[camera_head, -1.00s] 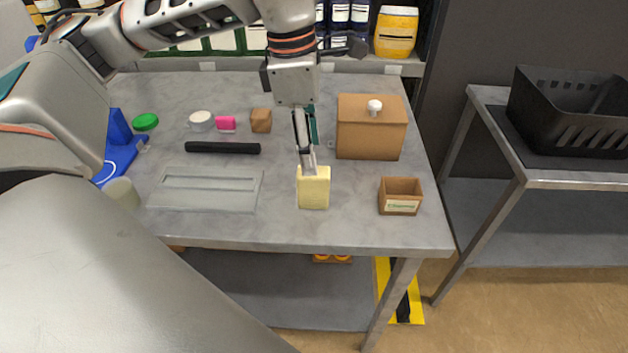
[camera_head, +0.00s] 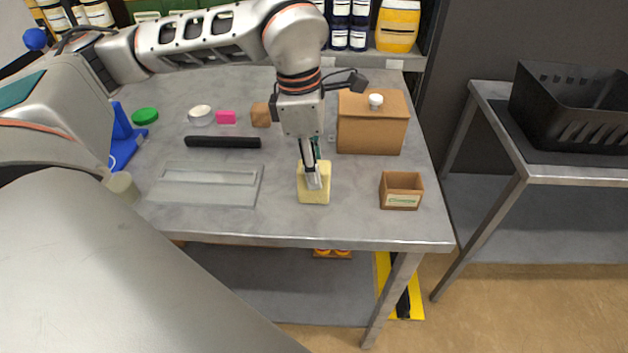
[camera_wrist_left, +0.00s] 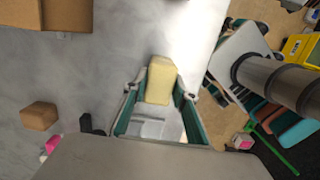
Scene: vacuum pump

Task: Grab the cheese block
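The cheese block (camera_head: 322,194) is a pale yellow block standing near the front of the grey table, left of the small open wooden box. My left gripper (camera_head: 313,182) comes down from above, and its fingers overlap the cheese block's upper part in the head view. In the left wrist view the gripper (camera_wrist_left: 160,103) is open, with its green-lined fingers spread apart. The cheese block (camera_wrist_left: 161,80) shows between and just beyond the fingertips there. I cannot tell whether a finger touches it. My right gripper is not in view.
The small wooden box (camera_head: 401,191) stands right of the cheese block, and a larger brown box with a white knob (camera_head: 371,125) stands behind. A clear flat tray (camera_head: 206,185) and a black bar (camera_head: 222,142) lie to the left. The table front (camera_head: 290,225) is clear.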

